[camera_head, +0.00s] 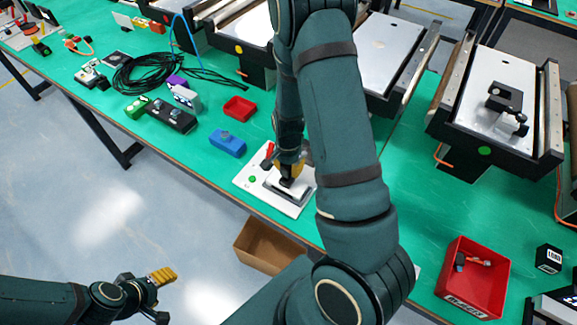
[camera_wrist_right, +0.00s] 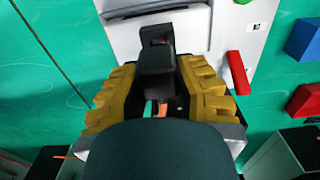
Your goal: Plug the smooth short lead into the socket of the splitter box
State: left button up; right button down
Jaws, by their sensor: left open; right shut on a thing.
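My right gripper (camera_head: 288,168) is over a white plate (camera_head: 248,183) near the table's front edge. In the right wrist view, its yellow fingers (camera_wrist_right: 157,92) are shut on a dark plug-like piece (camera_wrist_right: 156,72), perhaps the short lead's end. A bit of orange shows behind it. A black block (camera_wrist_right: 157,35) stands just beyond its tip, against the white plate; I cannot tell whether they are joined. No socket opening shows. Which thing is the splitter box is unclear; a black box with round fittings (camera_head: 171,116) stands further left. My left gripper (camera_head: 160,290) is open and empty, off the table's front.
A red lever (camera_wrist_right: 238,72) sits on the plate beside the right gripper. A blue block (camera_head: 228,142) and small red tray (camera_head: 240,107) are to its left. A red bin (camera_head: 482,300) holds small parts at right. A cardboard box (camera_head: 268,247) is below the edge. Conveyors (camera_head: 388,52) line the back.

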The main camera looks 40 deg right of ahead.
jog(key=shift+f+b, duration=1.05)
jog(key=shift+f, duration=0.3)
dwell(0.5)
jog(key=c, duration=0.8)
grip_release()
jog(key=shift+o, duration=0.2)
notch_tip(320, 180, up, 11)
jog(key=shift+r, duration=0.55)
